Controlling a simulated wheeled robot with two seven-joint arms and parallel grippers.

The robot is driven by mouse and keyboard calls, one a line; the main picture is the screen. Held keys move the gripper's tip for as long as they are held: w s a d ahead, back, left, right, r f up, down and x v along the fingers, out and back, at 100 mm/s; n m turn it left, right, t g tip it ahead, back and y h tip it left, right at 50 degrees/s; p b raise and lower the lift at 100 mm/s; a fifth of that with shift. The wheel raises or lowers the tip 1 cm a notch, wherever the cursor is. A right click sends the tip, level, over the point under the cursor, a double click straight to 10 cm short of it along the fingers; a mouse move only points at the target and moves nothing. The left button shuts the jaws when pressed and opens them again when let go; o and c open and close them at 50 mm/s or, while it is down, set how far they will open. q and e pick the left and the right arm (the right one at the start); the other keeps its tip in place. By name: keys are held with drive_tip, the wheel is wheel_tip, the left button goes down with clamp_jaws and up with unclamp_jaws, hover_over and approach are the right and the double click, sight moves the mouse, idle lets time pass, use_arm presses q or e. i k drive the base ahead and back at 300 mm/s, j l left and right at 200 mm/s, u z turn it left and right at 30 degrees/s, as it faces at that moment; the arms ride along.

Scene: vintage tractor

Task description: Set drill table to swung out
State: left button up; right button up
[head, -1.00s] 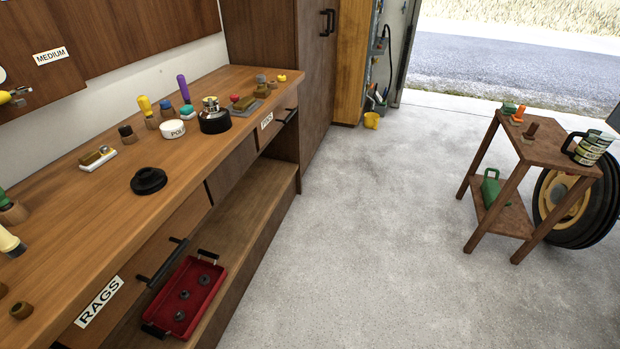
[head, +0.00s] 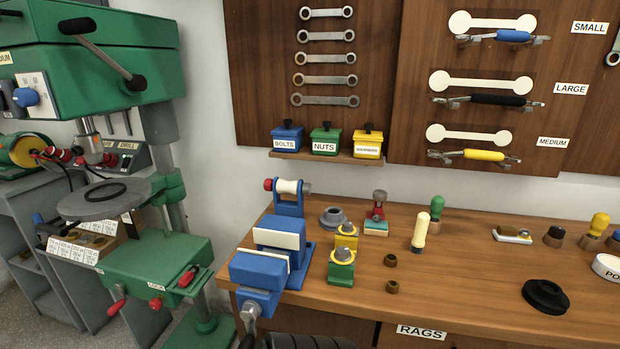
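The green drill press stands at the left of the head view, with its head (head: 85,60) at the top and a black-tipped lever (head: 105,55) on it. A round grey drill table (head: 103,199) sits on the press below the drill head; a dark ring shape shows on its top. Below it is a green base block (head: 155,262) with red-knobbed handles and a small label that seems to read LOCK. I cannot tell for certain whether the table is in line with the spindle.
A wooden workbench (head: 450,262) fills the right, with a blue vise (head: 270,255) at its left end, close to the press. Wrenches hang on the board above labelled bins (head: 324,139). Grey shelving (head: 45,250) stands behind the press at left.

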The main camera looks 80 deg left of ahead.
sight(107, 199)
drive_tip(key=u, duration=4.25)
